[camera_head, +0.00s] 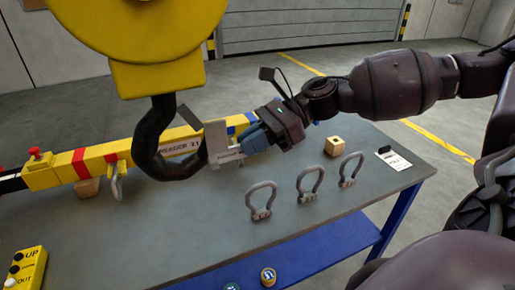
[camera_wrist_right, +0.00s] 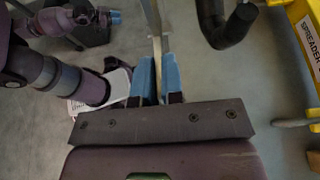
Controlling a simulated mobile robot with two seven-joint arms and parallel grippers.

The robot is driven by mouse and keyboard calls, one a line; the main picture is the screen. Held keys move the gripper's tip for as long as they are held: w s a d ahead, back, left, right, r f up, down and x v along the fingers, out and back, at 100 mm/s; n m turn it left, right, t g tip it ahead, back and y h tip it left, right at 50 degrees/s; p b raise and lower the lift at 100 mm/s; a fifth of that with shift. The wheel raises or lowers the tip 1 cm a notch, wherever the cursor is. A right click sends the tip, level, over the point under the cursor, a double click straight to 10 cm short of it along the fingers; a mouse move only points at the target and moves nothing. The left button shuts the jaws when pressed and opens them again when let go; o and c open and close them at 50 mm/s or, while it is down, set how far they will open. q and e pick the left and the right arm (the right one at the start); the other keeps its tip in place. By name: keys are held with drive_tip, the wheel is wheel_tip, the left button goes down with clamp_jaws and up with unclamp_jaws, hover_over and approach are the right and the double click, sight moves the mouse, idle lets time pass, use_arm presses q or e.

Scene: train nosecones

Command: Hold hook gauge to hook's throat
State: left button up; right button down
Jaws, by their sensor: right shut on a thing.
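The dark crane hook (camera_head: 149,150) hangs from a yellow block (camera_head: 150,45), its throat opening upward. My right gripper (camera_head: 250,140) is shut on the grey notched hook gauge (camera_head: 217,135) with its blue fingers. The gauge is upright at the hook's tip on the right side and overlaps the tip in the head view. In the right wrist view the gauge (camera_wrist_right: 154,28) is edge-on between the fingers (camera_wrist_right: 155,82), and the hook (camera_wrist_right: 225,32) shows apart to its right. I cannot tell whether they touch. A blue fingertip of my left gripper (camera_wrist_right: 113,17) seems to show at upper left.
A yellow spreader beam (camera_head: 90,158) lies behind the hook on the grey table (camera_head: 205,225). Several shackles, including one at front (camera_head: 261,201), stand right of it. A wooden block (camera_head: 334,146) and a white card (camera_head: 394,160) lie farther right. A yellow button box (camera_head: 25,268) is at lower left.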

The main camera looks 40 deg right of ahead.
drive_tip(key=w+b, duration=0.1)
drive_tip(key=w, duration=0.1)
drive_tip(key=w+a+b, duration=0.1)
drive_tip(key=w, duration=0.1)
drive_tip(key=shift+w+a, duration=0.15)
idle(0.4)
idle(1.2)
